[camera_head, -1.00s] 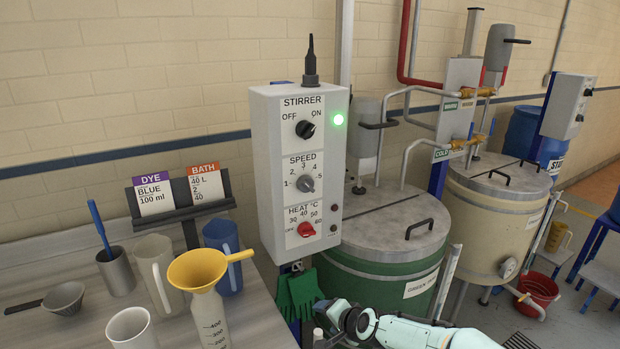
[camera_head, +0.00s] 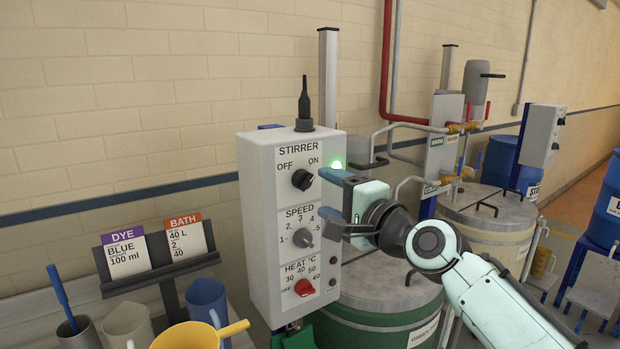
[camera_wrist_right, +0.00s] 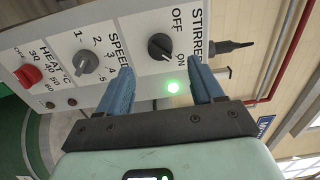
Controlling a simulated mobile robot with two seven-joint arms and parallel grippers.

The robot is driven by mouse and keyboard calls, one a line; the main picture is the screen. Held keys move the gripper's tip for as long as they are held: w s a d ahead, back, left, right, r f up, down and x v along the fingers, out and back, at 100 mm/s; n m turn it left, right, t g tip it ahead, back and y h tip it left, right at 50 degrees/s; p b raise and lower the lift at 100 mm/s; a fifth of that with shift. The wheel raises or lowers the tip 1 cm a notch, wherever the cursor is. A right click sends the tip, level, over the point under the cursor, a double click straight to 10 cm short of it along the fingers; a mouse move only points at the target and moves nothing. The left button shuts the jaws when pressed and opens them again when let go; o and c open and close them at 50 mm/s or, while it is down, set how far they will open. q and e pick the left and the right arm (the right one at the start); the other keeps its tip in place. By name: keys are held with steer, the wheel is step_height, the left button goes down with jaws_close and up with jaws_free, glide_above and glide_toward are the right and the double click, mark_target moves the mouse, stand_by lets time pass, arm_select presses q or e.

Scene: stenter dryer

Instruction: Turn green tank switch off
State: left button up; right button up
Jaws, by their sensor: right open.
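The grey-white control box (camera_head: 262,200) carries a black STIRRER knob (camera_head: 302,180) between OFF and ON labels. The knob also shows in the right wrist view (camera_wrist_right: 160,46), its pointer turned toward ON. A green lamp (camera_wrist_right: 173,87) beside it is lit. The green tank (camera_head: 365,330) with a grey lid stands right of the box. My right gripper (camera_head: 331,194) is open and empty, in front of the box's right edge. Its blue fingers are to the right of the knob and apart from it. My left gripper is out of view.
A grey SPEED knob (camera_head: 303,237) and a red HEAT knob (camera_head: 304,288) sit below on the same panel. A cream tank (camera_head: 490,240) and pipes are behind my right arm.

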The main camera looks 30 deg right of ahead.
mark_target(309, 183)
steer(key=w, duration=0.2)
steer(key=w+p, duration=0.1)
steer(key=w, duration=0.1)
steer(key=w+p, duration=0.1)
steer(key=w, duration=0.1)
steer(key=shift+w+a, duration=0.25)
steer(key=shift+w, duration=0.15)
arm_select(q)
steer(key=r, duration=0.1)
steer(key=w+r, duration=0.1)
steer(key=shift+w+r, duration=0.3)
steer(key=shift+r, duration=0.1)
arm_select(e)
steer(key=c, duration=1)
steer(key=shift+c, duration=0.2)
